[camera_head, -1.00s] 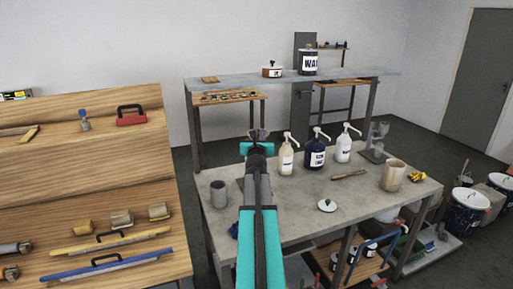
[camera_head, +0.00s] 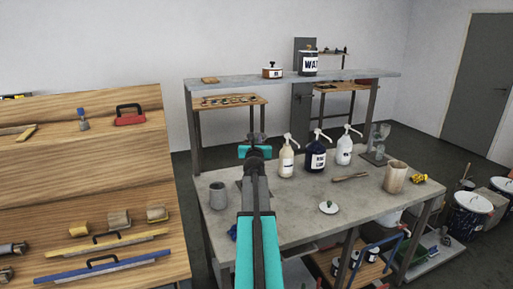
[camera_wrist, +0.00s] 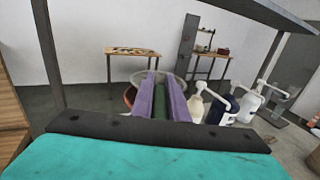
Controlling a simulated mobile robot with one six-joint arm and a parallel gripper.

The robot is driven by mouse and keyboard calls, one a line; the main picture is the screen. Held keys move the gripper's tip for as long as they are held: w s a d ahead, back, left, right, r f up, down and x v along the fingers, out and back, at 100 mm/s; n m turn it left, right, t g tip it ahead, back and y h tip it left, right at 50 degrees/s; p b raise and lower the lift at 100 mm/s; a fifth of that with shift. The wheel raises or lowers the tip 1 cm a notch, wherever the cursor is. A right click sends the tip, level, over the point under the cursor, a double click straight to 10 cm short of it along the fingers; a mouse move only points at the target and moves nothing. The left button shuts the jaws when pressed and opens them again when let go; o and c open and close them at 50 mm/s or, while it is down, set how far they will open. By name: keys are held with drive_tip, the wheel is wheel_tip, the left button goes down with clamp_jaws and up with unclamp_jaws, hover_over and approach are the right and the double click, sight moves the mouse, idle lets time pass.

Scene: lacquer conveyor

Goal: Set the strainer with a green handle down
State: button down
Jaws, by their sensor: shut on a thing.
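My gripper (camera_wrist: 160,103) is shut on the green handle of the strainer (camera_wrist: 158,112), which lies between the purple fingers in the wrist view. The strainer's pale round rim shows around and beyond the fingertips. A reddish-brown rounded thing shows at its left, partly hidden; I cannot tell whether the strainer touches it. In the head view my gripper (camera_head: 257,143) is over the far left part of the grey worktable (camera_head: 290,228), and my arm hides most of the strainer there.
Pump bottles, cream (camera_head: 286,160), dark blue (camera_head: 317,155) and white (camera_head: 345,150), stand right of my gripper. A grey cup (camera_head: 218,195) stands left of my arm. A white lid (camera_head: 328,207), a brush (camera_head: 350,177) and a tan pot (camera_head: 396,177) are further right.

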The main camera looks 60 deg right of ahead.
drive_tip(key=shift+f+b, duration=0.7)
drive_tip(key=shift+f, duration=0.1)
drive_tip(key=shift+f, duration=0.3)
drive_tip(key=c, duration=1.7)
unclamp_jaws()
drive_tip(key=shift+c, duration=0.2)
drive_tip(key=shift+r, duration=0.15)
drive_tip(key=shift+r, duration=0.2)
drive_tip(key=v, duration=1.2)
